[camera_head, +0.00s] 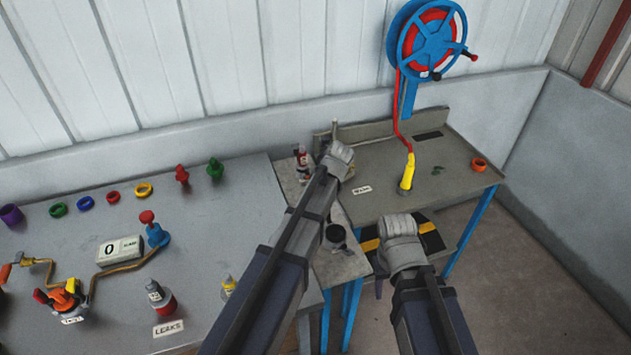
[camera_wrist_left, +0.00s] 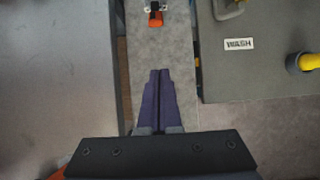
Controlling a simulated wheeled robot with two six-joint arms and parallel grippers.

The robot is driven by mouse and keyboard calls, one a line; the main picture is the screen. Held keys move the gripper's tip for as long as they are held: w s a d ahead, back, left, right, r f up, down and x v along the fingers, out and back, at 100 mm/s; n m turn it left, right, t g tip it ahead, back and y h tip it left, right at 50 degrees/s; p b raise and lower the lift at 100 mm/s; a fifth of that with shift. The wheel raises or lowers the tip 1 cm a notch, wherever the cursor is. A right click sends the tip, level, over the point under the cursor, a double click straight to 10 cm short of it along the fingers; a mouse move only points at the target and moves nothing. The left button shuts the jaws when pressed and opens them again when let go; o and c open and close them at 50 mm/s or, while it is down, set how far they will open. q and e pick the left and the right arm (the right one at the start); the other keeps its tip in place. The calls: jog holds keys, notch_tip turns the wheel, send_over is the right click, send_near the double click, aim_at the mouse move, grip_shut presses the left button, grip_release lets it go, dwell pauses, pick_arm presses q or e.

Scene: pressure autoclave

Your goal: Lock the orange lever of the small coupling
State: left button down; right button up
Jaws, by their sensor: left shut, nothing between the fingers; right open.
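My left gripper (camera_head: 335,132) reaches over the narrow grey surface between the two benches. Its dark fingers (camera_wrist_left: 160,80) are shut together with nothing between them. In the left wrist view a small orange-red part with dark and white pieces (camera_wrist_left: 155,18) lies ahead of the fingertips, apart from them and cut by the top edge. It may be the small coupling with its orange lever, but I cannot tell the lever's position. In the head view the left hand and arm hide much of this area. My right gripper (camera_head: 401,236) is open and empty in front of the wash bench.
The wash bench (camera_head: 460,185) holds a yellow nozzle (camera_head: 407,173) on a red hose from a blue reel (camera_head: 432,40), and an orange ring (camera_head: 479,164). The left bench (camera_head: 215,235) carries bottles, rings and a fitting with coloured levers (camera_head: 66,296). A small red-and-white item (camera_head: 302,158) stands beside my left arm.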

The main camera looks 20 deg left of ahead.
pick_arm(q)
jog(key=b+x, duration=0.8)
jog(key=x, duration=0.2)
jog(key=shift+f+b, duration=0.15)
jog(key=shift+b, duration=0.25)
jog(key=w+r+p, duration=0.1)
jog(key=w+a+r+p, duration=0.1)
jog(key=r+p, duration=0.1)
jog(key=shift+a+r, duration=0.2)
jog(key=shift+r, duration=0.05)
jog(key=shift+d+r+p, duration=0.1)
jog(key=shift+p, duration=0.25)
